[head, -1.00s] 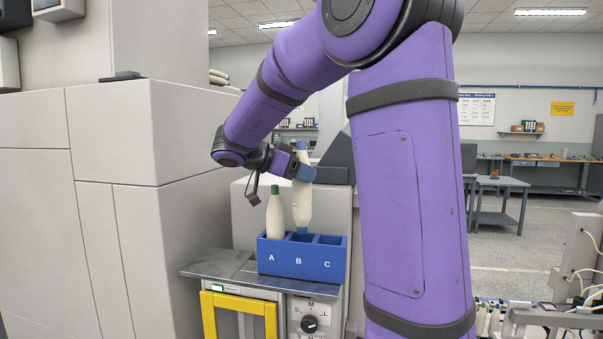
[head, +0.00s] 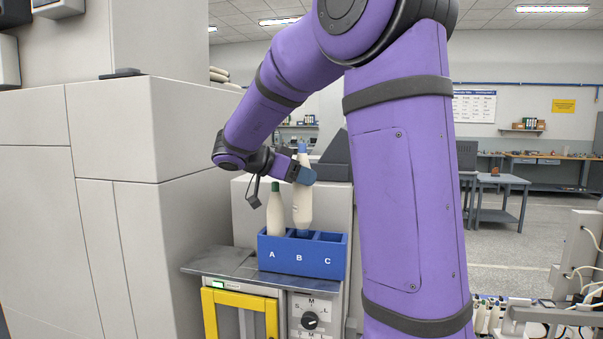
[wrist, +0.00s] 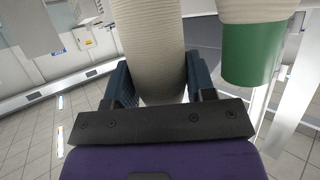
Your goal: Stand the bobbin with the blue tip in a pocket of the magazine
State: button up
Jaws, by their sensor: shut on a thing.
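The bobbin with the blue tip (head: 302,207) is cream, upright, blue tip at the top. My gripper (head: 304,174) is shut on it just below the tip; its cream body also shows between the fingers in the wrist view (wrist: 152,45). The blue magazine (head: 300,263) has pockets marked A, B and C. The bobbin's lower end is at the mouth of pocket B; how deep it sits is hidden by the front wall. A bobbin with a green tip (head: 275,211) stands in pocket A; its green tip also shows in the wrist view (wrist: 252,52). Pocket C looks empty.
The magazine stands on a grey metal top (head: 228,262) above a yellow-framed door (head: 240,296) and a knob panel (head: 311,320). A large pale cabinet (head: 120,180) rises at the left. The green-tipped bobbin is close beside my gripper.

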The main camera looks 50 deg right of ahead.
jog(key=shift+f, duration=0.7)
jog(key=o, duration=1)
jog(key=shift+o, duration=0.2)
jog(key=shift+a+r, duration=0.1)
jog(key=v, duration=1)
jog(key=shift+a, duration=0.25)
jog(key=shift+w+r, duration=0.1)
